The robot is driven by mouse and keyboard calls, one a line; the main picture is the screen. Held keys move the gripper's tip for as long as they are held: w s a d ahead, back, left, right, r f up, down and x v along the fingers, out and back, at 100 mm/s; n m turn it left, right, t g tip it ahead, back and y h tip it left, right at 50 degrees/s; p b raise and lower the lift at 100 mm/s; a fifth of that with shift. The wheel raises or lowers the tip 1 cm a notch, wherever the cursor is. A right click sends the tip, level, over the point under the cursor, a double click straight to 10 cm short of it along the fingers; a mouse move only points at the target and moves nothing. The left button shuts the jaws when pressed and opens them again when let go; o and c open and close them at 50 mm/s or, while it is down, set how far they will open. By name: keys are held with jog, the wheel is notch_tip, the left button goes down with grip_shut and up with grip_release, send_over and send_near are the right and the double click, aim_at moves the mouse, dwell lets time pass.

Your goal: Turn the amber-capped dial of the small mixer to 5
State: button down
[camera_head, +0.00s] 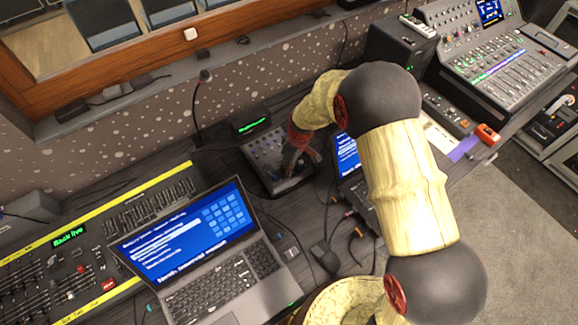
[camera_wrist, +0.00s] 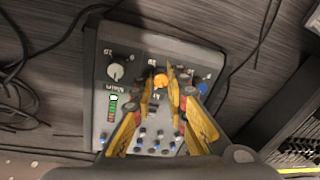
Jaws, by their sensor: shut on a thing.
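The small mixer (camera_wrist: 95,92) is a grey box with knobs, and in the wrist view it fills the middle. Its amber-capped dial (camera_wrist: 160,80) sits near the top edge of the panel, between my fingertips. My gripper (camera_wrist: 162,84) has yellow fingers and is shut on the dial from both sides. Scale marks around the dial are partly hidden by the fingers, and its pointer is not readable. In the head view the mixer (camera_head: 258,148) stands on the desk behind the laptop, and my gripper (camera_head: 290,170) reaches down over it, hiding the dial.
A second, white-topped knob (camera_wrist: 116,71) is left of the dial. Several small blue and white knobs (camera_wrist: 150,140) lie below it. An open laptop (camera_head: 188,235) stands in front of the mixer. A gooseneck microphone (camera_head: 204,78) rises behind, and cables lie around the mixer.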

jog(key=m, duration=0.4)
jog(key=shift+s+m+t+p, duration=0.1)
jog(key=shift+m+t+p, duration=0.2)
jog(key=shift+p, duration=0.1)
jog(key=shift+m+p, duration=0.45)
jog(key=shift+m, duration=1.15)
jog(key=c, duration=1.7)
grip_release()
jog(key=shift+c, duration=0.2)
notch_tip(320, 180, up, 12)
jog(key=s+d, duration=0.1)
jog(key=d, duration=0.1)
jog(key=shift+s+f, duration=0.1)
jog(key=shift+f, duration=0.05)
